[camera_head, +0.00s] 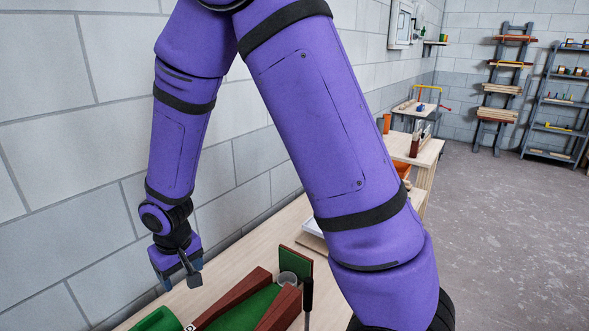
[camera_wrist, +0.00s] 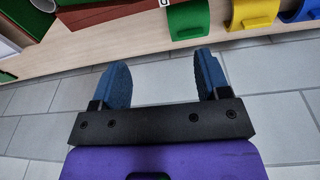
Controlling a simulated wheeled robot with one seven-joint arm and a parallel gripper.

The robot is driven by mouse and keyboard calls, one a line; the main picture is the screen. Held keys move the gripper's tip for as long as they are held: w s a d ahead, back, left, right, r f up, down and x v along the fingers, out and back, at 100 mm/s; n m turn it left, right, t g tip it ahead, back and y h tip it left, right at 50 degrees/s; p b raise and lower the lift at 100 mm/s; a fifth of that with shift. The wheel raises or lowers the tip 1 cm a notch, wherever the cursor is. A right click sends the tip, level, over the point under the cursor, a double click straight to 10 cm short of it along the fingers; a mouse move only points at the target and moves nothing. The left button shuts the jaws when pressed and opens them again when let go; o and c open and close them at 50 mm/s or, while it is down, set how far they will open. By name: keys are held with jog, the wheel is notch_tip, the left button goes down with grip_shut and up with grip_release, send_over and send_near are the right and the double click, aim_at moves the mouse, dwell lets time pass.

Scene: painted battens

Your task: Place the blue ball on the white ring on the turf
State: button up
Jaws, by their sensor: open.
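My gripper (camera_head: 180,280) hangs at the left in the head view, in front of the block wall and above the bench's far side. In the wrist view its two blue fingers (camera_wrist: 164,62) stand wide apart with nothing between them. Green turf (camera_head: 245,308) lies between dark red battens (camera_head: 281,309) at the bottom of the head view. A pale round cup-like thing (camera_head: 288,278) stands at the turf's far end; I cannot tell whether it is the white ring. I cannot make out the blue ball in either view.
The pale bench (camera_head: 287,227) runs along the wall. A green arch (camera_wrist: 188,20), a yellow arch (camera_wrist: 254,14) and a blue arch (camera_wrist: 304,12) line its edge in the wrist view. A black upright handle (camera_head: 308,294) stands beside the battens.

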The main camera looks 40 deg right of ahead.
jog(key=s+d+r+t, duration=0.1)
jog(key=d+r, duration=0.2)
jog(key=r, duration=0.3)
jog(key=s+d+r, duration=0.2)
jog(key=r, duration=0.3)
jog(key=s+d+r+t, duration=0.1)
jog(key=s+d+r, duration=0.3)
jog(key=s+r, duration=0.4)
jog(key=s+d+r+m+t, duration=0.1)
jog(key=s+d+r, duration=0.4)
jog(key=s+r, duration=0.4)
jog(key=shift+s+m+t, duration=0.3)
jog(key=shift+s, duration=0.7)
